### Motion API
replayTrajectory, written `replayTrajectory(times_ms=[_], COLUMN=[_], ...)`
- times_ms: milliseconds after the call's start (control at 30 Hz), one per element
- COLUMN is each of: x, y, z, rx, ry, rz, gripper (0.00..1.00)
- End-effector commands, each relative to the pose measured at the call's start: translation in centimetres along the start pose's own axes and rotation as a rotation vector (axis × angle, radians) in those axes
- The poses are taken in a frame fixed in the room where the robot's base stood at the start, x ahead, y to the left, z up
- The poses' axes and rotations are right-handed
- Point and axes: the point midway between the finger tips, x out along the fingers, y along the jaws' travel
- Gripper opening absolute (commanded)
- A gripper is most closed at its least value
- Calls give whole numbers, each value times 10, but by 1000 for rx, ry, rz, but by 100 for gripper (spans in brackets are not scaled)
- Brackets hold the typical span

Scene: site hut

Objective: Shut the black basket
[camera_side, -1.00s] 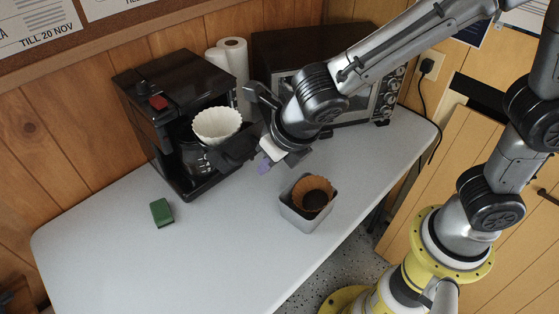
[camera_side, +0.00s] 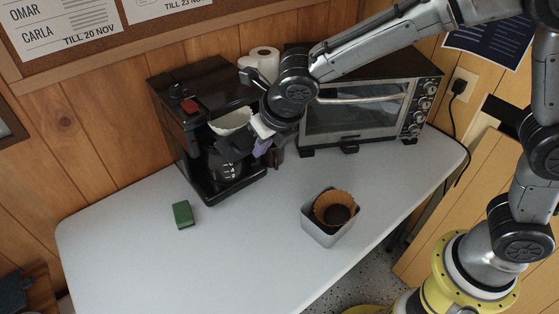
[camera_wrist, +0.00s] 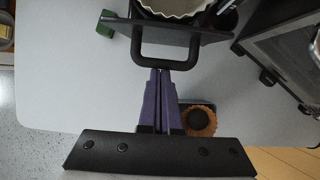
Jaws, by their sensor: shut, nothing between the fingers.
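The black basket (camera_side: 234,143) holds a white paper filter (camera_side: 231,121) and sits at the front of the coffee maker (camera_side: 182,130), partly under its top. A strip of the filter still shows. In the wrist view, the basket's looped handle (camera_wrist: 165,66) and front wall point toward me. My gripper (camera_side: 258,149) is at the basket's front right. Its purple fingers (camera_wrist: 160,73) are shut and empty, with tips at the handle's outer bar, apparently touching it. My wrist hides part of the basket in the side view.
A glass carafe (camera_side: 222,167) stands under the basket. A toaster oven (camera_side: 350,118) and paper rolls (camera_side: 263,57) are at the back. A green sponge (camera_side: 183,214) and a grey tin with a brown used filter (camera_side: 322,232) lie in front. The white table (camera_side: 230,260) is otherwise clear.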

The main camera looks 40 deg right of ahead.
Motion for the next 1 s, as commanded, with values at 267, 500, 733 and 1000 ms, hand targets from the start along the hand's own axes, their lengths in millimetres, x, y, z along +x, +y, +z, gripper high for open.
replayTrajectory(times_ms=[267,500,733,1000], x=[25,29,29,23], y=[-2,-2,-2,-2], z=[52,62,63,43], rx=[3,0,0,-2], ry=[-2,-3,-6,-3], rz=[0,2,3,3], gripper=[0,0,0,0])
